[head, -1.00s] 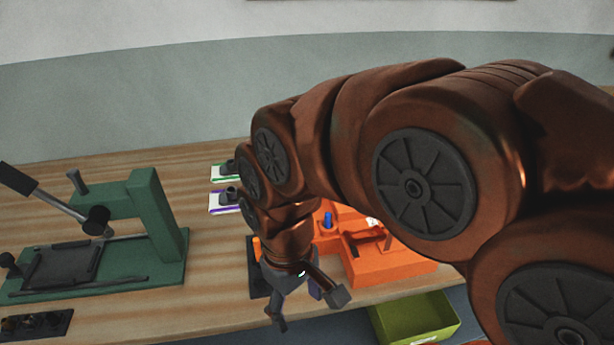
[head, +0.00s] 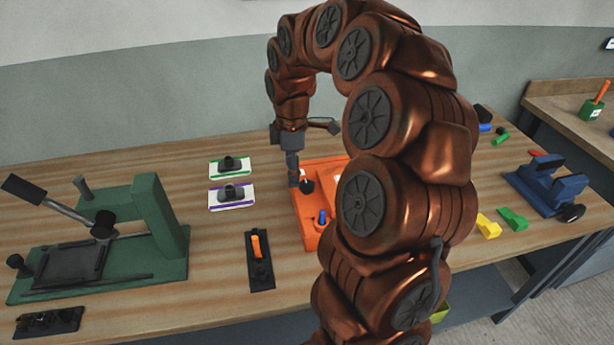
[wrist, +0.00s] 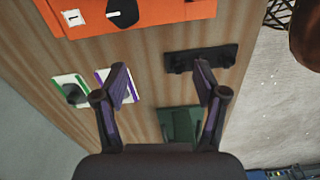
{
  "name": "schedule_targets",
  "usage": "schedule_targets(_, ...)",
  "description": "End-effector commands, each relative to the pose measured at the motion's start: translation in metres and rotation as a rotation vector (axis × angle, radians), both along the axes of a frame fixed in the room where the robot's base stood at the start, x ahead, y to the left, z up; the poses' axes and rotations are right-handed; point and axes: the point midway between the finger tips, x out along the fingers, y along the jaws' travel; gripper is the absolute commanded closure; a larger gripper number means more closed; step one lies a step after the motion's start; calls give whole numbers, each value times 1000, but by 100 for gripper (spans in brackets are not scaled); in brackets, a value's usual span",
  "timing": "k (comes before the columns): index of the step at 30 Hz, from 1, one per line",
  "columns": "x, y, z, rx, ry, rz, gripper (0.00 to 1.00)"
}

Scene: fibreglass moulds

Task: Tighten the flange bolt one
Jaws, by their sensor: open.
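The orange mould (head: 312,232) lies on the bench, partly hidden behind my arm. A black round knob-like part (head: 306,186) sits on it, and a blue-topped part (head: 322,217) stands nearer the front. In the wrist view the mould (wrist: 160,18) crosses the top; a black round part with a white mark (wrist: 122,13) stands beside a label "1" (wrist: 72,17). I cannot tell for sure which part is the flange bolt. My gripper (head: 305,150) is above the mould's back left; its spread fingers (wrist: 160,70) hold nothing in the wrist view.
An orange-handled tool (head: 256,245) stands in a black holder (head: 262,275). Green-edged (head: 230,167) and purple-edged (head: 231,196) plates carry black parts. A green press (head: 160,220) is left and a blue vise (head: 552,187) right. Bare bench separates the plates and tool holder.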

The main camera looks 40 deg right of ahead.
Motion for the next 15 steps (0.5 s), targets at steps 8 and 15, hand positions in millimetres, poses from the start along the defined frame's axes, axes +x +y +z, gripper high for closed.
schedule_targets(8,18,-53,-8,-14,-6,89,29)
schedule_targets(15,19,-60,-20,-16,-2,103,29)
